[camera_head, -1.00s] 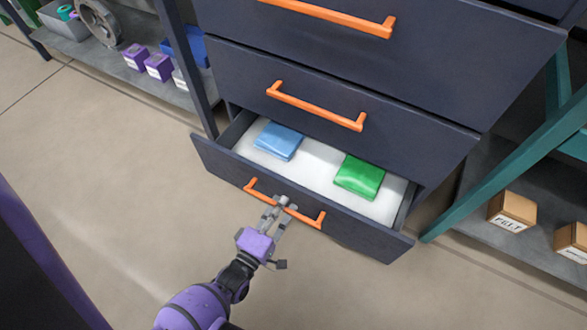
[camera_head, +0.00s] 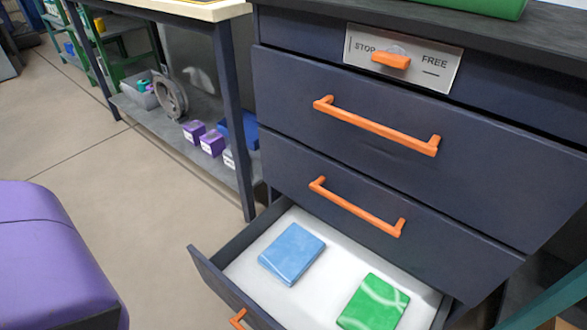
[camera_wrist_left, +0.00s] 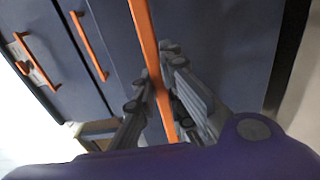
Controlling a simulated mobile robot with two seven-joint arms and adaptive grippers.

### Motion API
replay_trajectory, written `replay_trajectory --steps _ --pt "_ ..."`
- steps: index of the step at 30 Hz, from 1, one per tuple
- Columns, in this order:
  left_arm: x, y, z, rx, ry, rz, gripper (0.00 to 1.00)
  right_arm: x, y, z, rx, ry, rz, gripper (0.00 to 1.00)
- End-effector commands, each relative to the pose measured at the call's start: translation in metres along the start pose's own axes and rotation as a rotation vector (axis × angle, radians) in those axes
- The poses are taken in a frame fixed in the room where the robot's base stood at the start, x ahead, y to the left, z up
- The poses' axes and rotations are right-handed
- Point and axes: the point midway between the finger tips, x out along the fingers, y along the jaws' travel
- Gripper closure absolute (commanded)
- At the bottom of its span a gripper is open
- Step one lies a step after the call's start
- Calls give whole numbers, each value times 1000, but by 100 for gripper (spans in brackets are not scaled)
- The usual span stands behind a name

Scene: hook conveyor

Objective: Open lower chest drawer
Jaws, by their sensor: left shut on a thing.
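The lower chest drawer (camera_head: 213,277) stands well out of the dark blue chest, its white floor showing. Inside lie a blue packet (camera_head: 291,254) and a green packet (camera_head: 373,303). One end of its orange handle (camera_head: 238,318) shows at the bottom edge of the head view; the rest is cut off. In the left wrist view, my left gripper (camera_wrist_left: 157,74) is shut on the orange handle (camera_wrist_left: 143,28), with fingers on both sides of the bar. My left gripper is outside the head view. My right gripper is in neither view.
The two drawers above, with orange handles (camera_head: 375,127) and (camera_head: 357,207), are shut. A STOP/FREE plate (camera_head: 420,76) with an orange knob sits above them. A bench with a lower shelf (camera_head: 160,128) stands at left. The floor (camera_head: 120,190) left of the chest is clear.

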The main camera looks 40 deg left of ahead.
Motion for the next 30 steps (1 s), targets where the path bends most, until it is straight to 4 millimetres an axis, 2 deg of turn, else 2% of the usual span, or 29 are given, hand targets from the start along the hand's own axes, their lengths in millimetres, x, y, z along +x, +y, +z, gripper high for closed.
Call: replay_trajectory --steps 8,9,13,20,23,26,30 --pt "-1 0 0 -1 0 0 100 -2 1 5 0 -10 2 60" --pt "-1 0 0 0 0 0 88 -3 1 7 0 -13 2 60" --pt "-1 0 0 0 0 0 70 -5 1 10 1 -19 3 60" --pt "-1 0 0 0 0 -1 70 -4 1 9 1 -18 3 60" --pt "-3 0 0 0 0 -2 70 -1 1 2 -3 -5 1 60" --pt "-12 -1 0 1 0 -4 70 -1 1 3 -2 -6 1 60" --pt "-37 -2 0 1 0 -6 70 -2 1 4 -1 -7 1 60"
